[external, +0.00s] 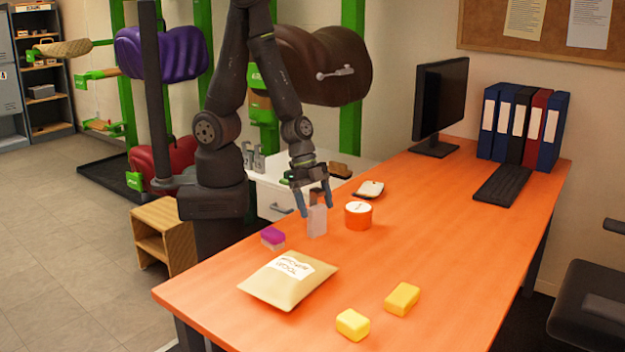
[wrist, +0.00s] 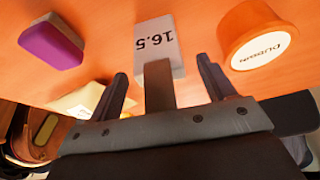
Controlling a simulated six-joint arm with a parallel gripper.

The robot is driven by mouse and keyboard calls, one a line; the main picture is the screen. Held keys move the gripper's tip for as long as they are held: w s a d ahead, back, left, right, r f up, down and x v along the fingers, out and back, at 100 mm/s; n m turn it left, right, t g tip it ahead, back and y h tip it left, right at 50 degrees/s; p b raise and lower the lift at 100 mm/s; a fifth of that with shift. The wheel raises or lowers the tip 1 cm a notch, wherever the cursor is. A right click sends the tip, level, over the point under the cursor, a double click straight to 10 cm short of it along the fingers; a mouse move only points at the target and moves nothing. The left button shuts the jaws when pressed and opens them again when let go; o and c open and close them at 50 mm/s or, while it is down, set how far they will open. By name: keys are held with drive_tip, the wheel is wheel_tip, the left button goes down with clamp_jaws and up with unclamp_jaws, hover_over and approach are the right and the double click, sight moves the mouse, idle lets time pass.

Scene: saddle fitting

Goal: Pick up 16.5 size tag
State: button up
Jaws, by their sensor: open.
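The 16.5 size tag (wrist: 160,44) is a pale block with its printed number upside down in the wrist view. In the external view the tag (external: 317,221) stands upright on the orange table. My gripper (external: 316,214) is open, pointing down over the tag, with its fingers on either side of it. In the wrist view my gripper's fingers (wrist: 164,82) are spread, with the tag between and beyond them. Whether a finger touches the tag cannot be told.
An orange tub (external: 358,216) stands close to the right of the tag, and a purple-topped block (external: 272,238) lies to its left. A labelled pouch (external: 288,280) and two yellow blocks (external: 353,324) (external: 402,299) lie nearer the front.

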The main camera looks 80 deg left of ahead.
drive_tip(key=c, duration=1.4)
drive_tip(key=shift+o, duration=0.2)
drive_tip(key=shift+r, duration=0.35)
